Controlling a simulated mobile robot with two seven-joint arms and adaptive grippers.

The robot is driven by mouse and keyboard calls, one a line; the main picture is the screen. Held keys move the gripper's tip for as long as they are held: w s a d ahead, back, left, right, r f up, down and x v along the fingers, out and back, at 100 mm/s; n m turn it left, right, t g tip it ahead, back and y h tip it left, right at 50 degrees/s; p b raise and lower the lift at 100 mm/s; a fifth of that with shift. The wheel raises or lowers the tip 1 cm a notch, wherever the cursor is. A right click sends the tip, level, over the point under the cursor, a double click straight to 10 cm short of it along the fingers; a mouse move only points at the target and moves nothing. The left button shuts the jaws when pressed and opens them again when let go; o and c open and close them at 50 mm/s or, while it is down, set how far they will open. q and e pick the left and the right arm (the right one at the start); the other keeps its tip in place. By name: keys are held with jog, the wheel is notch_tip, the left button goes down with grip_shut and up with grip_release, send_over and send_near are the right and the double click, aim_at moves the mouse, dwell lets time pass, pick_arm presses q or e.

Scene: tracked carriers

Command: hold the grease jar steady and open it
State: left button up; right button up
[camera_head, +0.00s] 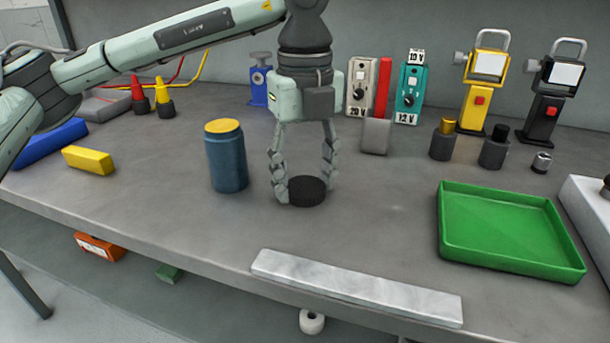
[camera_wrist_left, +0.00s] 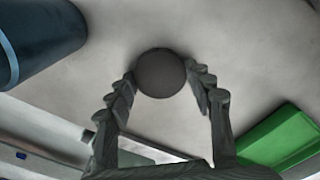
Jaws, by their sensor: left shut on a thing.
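The blue jar (camera_head: 227,165) stands upright on the bench, left of my left gripper, with a yellow round top face and no dark lid on it. It also shows at the upper left in the left wrist view (camera_wrist_left: 38,38). My left gripper (camera_head: 304,187) points down and is shut on a black round disc (camera_head: 307,192), which looks like the jar's lid. The disc is at bench level, apart from the jar; in the left wrist view it sits between the fingertips (camera_wrist_left: 160,75). Whether it touches the bench is unclear. My right gripper is out of view.
A green tray (camera_head: 510,258) lies at the right, and a pale marble-like bar (camera_head: 355,287) along the front edge. Meters, small bottles and yellow and black devices (camera_head: 485,90) stand at the back. A yellow block (camera_head: 88,160) lies at left. The bench between disc and tray is clear.

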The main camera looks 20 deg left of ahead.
pick_arm(q)
jog(key=o, duration=1.3)
jog(key=shift+r, duration=0.1)
